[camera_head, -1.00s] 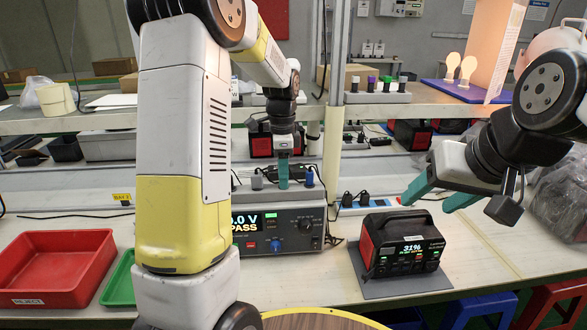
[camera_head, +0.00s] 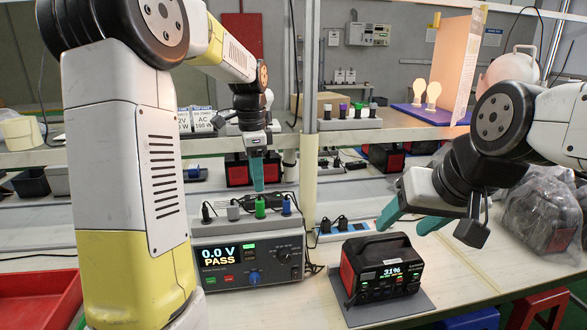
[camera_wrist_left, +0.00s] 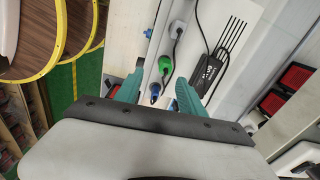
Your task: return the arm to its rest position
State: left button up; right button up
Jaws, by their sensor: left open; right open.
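My left gripper (camera_head: 257,189) is open and empty. It points down just above the green plug (camera_head: 260,206), which stands in the strip on top of the grey tester (camera_head: 228,277). The tester reads 0.0 V PASS. In the left wrist view the open teal fingers (camera_wrist_left: 159,92) are apart, with the green plug (camera_wrist_left: 166,67) beyond them. My right gripper (camera_head: 411,220) is open and empty, above and to the right of the black and red power station (camera_head: 388,252). The station's screen reads 31%. My left arm hides part of the bench.
Grey and blue plugs (camera_head: 286,206) stand beside the green one. A blue-white power strip (camera_head: 338,233) lies behind the station. A red bin (camera_head: 38,305) is at the lower left. A shelf post (camera_head: 311,150) rises behind the tester. The bench right of the station is mostly clear.

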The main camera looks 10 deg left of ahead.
pick_arm(q)
jog(key=s+d+r+n+t+h, duration=0.1)
jog(key=s+r+n+t, duration=0.1)
jog(key=s+n, duration=0.4)
jog(key=s+d+r+n+t+h, duration=0.1)
jog(key=s+n+t, duration=0.2)
jog(key=s+n, duration=0.4)
jog(key=s, duration=0.9)
jog(key=shift+s+r+t, duration=0.35)
jog(key=shift+s+t, duration=0.05)
jog(key=shift+d, duration=0.1)
